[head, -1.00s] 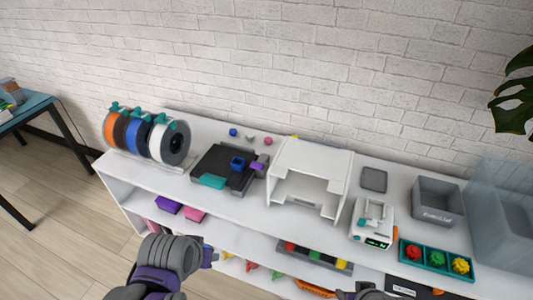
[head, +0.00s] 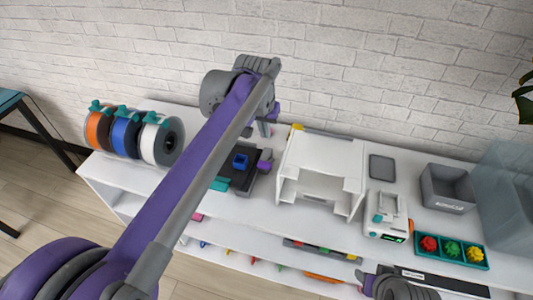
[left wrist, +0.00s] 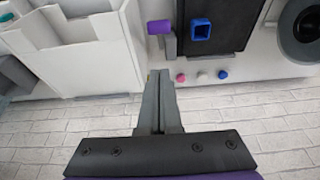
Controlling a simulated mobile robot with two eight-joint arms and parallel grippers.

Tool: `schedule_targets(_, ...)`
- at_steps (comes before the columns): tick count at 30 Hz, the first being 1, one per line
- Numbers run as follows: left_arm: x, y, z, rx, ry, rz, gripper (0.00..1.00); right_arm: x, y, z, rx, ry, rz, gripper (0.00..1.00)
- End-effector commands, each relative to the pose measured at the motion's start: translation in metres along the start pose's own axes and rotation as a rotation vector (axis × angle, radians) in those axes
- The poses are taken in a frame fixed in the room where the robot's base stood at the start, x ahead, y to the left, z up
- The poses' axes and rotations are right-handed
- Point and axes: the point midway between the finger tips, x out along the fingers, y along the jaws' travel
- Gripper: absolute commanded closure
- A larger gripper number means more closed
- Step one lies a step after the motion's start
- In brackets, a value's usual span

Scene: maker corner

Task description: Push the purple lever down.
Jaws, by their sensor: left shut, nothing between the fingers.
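The purple lever (head: 265,166) sits at the right side of a black machine bed (head: 246,181) on the white shelf top. In the left wrist view the lever (left wrist: 159,27) shows beyond my fingertips, beside the black bed with a blue hollow cube (left wrist: 200,29) on it. My left gripper (head: 265,129) is over the back of the shelf, behind the lever in the head view. In the left wrist view its fingers (left wrist: 160,76) are shut, empty and apart from the lever. Part of my right arm shows at the bottom edge of the head view; its fingers cannot be made out.
A white box-like frame (head: 322,166) stands close to the right of the lever. Filament spools (head: 160,141) stand to the left. A scale (head: 386,216), a grey bin (head: 447,188) and a tray of coloured pieces (head: 452,249) are farther right. A brick wall rises behind.

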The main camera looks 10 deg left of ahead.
Motion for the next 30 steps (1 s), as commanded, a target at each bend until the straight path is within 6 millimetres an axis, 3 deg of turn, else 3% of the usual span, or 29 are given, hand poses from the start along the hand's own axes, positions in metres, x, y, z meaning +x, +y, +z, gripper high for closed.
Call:
schedule_targets(6, 0.050, 0.000, 0.000, -0.001, 0.000, 0.000, 1.00, 0.002, 0.000, 0.003, 0.000, -0.002, 0.000, 0.50)
schedule_targets(10, 0.074, 0.000, 0.002, -0.001, 0.000, 0.000, 1.00, 0.003, 0.000, 0.003, 0.000, -0.003, 0.000, 0.50)
schedule_targets(12, 0.081, 0.000, 0.012, 0.000, 0.001, 0.000, 1.00, 0.003, 0.000, 0.003, 0.000, -0.003, 0.000, 0.50)
schedule_targets(19, 0.096, 0.000, 0.027, 0.000, 0.001, 0.000, 1.00, 0.004, 0.000, 0.004, 0.000, -0.003, 0.000, 0.50)
schedule_targets(30, 0.097, 0.000, 0.029, 0.000, 0.001, 0.000, 1.00, 0.004, 0.000, 0.004, 0.000, -0.003, 0.000, 0.50)
